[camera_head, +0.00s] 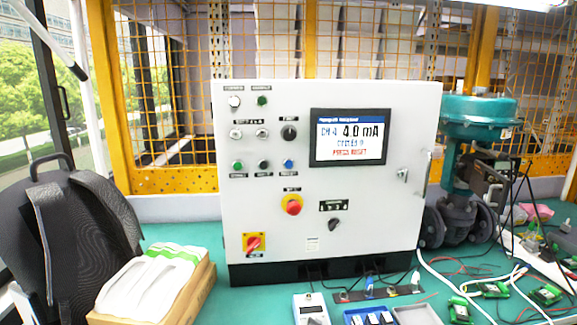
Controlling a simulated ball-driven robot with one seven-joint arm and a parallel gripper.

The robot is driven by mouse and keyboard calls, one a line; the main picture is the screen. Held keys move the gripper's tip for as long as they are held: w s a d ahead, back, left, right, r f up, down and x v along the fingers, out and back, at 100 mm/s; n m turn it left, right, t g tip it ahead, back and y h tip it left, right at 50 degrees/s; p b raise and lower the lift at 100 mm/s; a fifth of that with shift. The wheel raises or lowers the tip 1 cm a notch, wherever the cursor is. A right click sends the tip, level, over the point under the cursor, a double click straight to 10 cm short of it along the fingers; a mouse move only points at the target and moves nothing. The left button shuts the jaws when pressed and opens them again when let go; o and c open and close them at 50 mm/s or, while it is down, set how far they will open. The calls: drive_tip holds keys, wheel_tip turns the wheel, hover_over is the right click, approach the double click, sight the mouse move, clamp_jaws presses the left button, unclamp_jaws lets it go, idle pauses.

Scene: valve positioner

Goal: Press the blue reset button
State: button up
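The blue reset button (288,164) sits on the front of a white control cabinet (376,222), at the right end of a row of three. A green button (238,165) and a dark button (264,165) are to its left. The label under the blue button is too small to read surely. The cabinet's screen (350,137) shows "4.0 mA" and red text "PRESS RESET". My gripper is not in view, and nothing covers the blue button.
Below the buttons are a red emergency knob (292,205) on yellow and a red rotary switch (254,243). A teal valve (475,125) stands right of the cabinet. A cardboard box (203,290), meter (310,308) and several green boards with cables lie on the green bench (245,298).

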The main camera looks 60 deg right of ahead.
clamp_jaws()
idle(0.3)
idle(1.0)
